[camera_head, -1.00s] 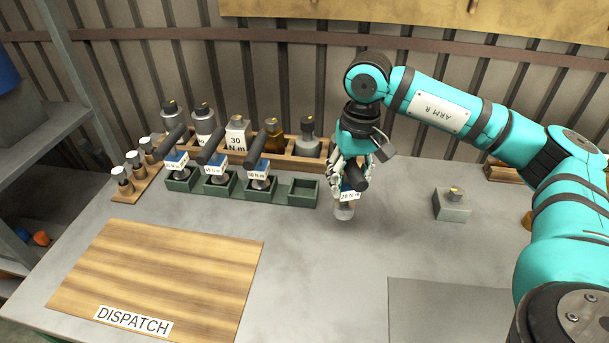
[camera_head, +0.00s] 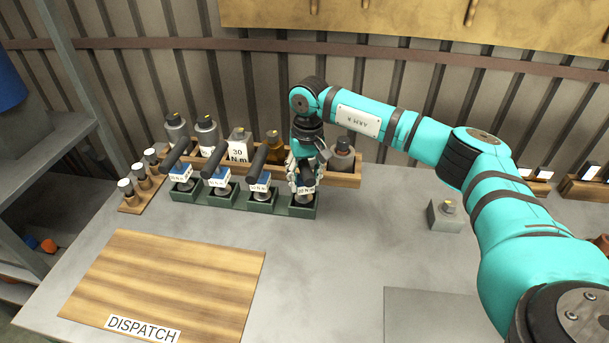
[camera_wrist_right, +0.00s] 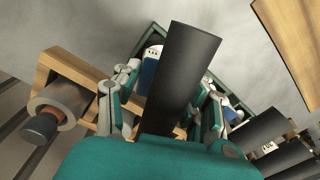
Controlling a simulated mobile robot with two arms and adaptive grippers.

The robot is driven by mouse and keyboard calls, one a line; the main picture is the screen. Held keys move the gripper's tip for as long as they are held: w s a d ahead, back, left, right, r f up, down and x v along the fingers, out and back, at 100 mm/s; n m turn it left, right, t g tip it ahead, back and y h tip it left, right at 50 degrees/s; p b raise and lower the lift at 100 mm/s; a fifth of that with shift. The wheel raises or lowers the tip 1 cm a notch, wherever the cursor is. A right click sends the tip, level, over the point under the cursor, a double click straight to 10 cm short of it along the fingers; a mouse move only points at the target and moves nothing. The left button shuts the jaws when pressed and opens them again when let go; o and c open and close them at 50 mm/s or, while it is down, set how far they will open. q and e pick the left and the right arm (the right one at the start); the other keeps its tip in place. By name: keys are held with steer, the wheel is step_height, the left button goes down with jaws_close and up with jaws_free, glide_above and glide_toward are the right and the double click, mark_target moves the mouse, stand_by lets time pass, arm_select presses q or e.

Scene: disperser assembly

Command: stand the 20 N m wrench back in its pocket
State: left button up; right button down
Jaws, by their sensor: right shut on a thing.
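My right gripper (camera_head: 304,183) is shut on the 20 N m wrench (camera_head: 306,190), which has a black handle, a blue body and a white label. The wrench is at the rightmost pocket (camera_head: 303,211) of the green rack, its lower end at the pocket mouth. I cannot tell whether it rests on the pocket floor. In the right wrist view the black handle (camera_wrist_right: 185,60) rises between the fingers, with green pocket walls (camera_wrist_right: 230,92) around the lower part. My left gripper is not in view.
Several similar wrenches (camera_head: 220,180) stand tilted in the green pockets to the left. A wooden rack (camera_head: 345,179) with bottles is close behind. A grey block (camera_head: 444,217) stands to the right. The wooden DISPATCH board (camera_head: 165,285) in front is empty.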

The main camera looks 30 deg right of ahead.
steer(key=shift+f, duration=0.15)
steer(key=shift+w, duration=0.1)
steer(key=shift+f, duration=0.1)
steer(key=c, duration=1.2)
jaws_free()
steer(key=shift+f, duration=0.15)
steer(key=o, duration=0.5)
